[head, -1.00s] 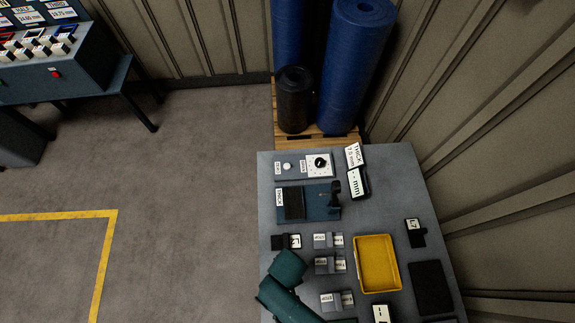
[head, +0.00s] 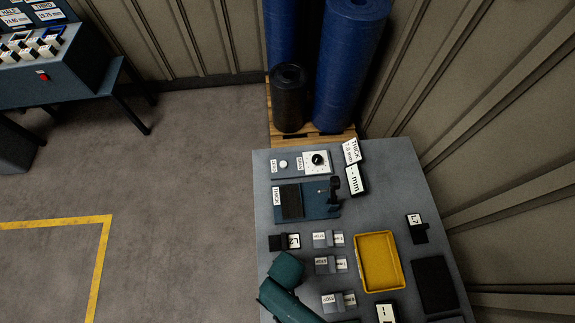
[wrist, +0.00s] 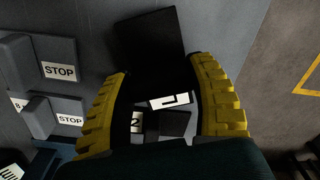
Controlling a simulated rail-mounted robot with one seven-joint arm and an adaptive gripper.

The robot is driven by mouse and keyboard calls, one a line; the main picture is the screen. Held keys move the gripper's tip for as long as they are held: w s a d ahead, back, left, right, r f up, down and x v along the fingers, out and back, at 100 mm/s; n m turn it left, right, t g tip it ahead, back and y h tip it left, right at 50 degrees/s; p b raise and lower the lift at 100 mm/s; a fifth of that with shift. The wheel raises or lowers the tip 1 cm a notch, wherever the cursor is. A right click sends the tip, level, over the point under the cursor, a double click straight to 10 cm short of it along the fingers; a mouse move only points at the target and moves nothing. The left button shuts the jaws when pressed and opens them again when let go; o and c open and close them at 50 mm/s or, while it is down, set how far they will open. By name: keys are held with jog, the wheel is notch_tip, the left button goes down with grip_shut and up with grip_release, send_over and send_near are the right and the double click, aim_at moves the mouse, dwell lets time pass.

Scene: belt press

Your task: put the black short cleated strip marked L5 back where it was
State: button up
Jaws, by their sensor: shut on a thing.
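My gripper (wrist: 162,95), with yellow ribbed fingers, is shut on a black strip (wrist: 150,45) in the wrist view. The strip's white label (wrist: 168,100) shows between the fingers, but only an L is legible. Behind it is another black strip (wrist: 175,124) with a white label ending in 2. A black strip also lies at the left of the table in the head view (head: 281,242), its label apparently L2. The held strip's underside is hidden.
Several grey STOP blocks (head: 327,240) stand in a column on the grey table (head: 400,190). They also show in the wrist view (wrist: 60,72). A yellow tray (head: 361,262), a black strip marked L7 (head: 417,234) and a black pad (head: 434,285) are to their right.

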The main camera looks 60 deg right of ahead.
jog(key=shift+f+b, duration=0.35)
jog(key=shift+f, duration=0.3)
dwell(0.4)
jog(key=o, duration=1.3)
jog(key=shift+r, duration=0.1)
notch_tip(320, 180, up, 12)
jog(key=shift+f, duration=0.1)
